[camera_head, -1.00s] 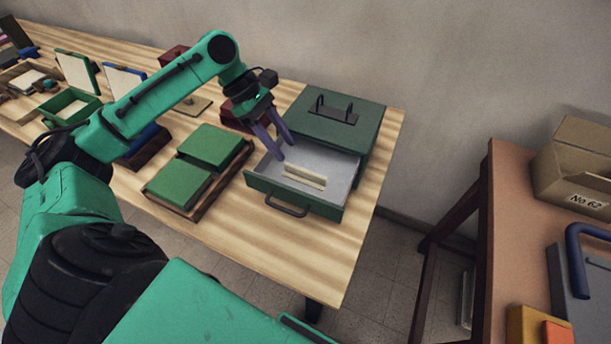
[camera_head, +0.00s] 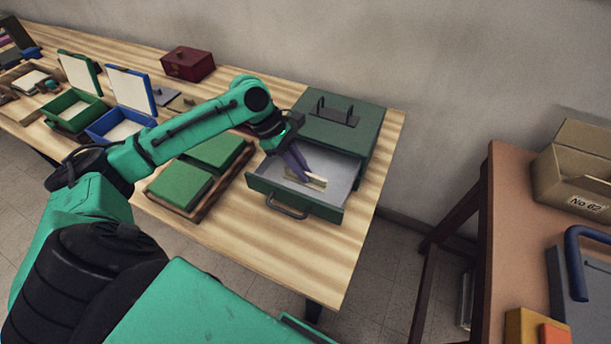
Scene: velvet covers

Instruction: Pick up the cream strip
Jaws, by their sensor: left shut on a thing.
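The cream strip (camera_head: 317,182) lies low inside the open drawer (camera_head: 325,206) of the green box (camera_head: 362,132). My left gripper (camera_head: 304,178) reaches down into the drawer from the left, and its purple fingers are shut on the strip. The fingers and wrist hide part of the strip. I cannot tell whether the strip is still touching the drawer floor. My right gripper is not in view.
Two green-topped blocks on a brown tray (camera_head: 206,203) stand left of the drawer. A blue open box (camera_head: 101,129), a green open box (camera_head: 88,119) and a dark red box (camera_head: 189,64) stand further left. The drawer handle (camera_head: 287,207) juts forward. Bare wood lies in front.

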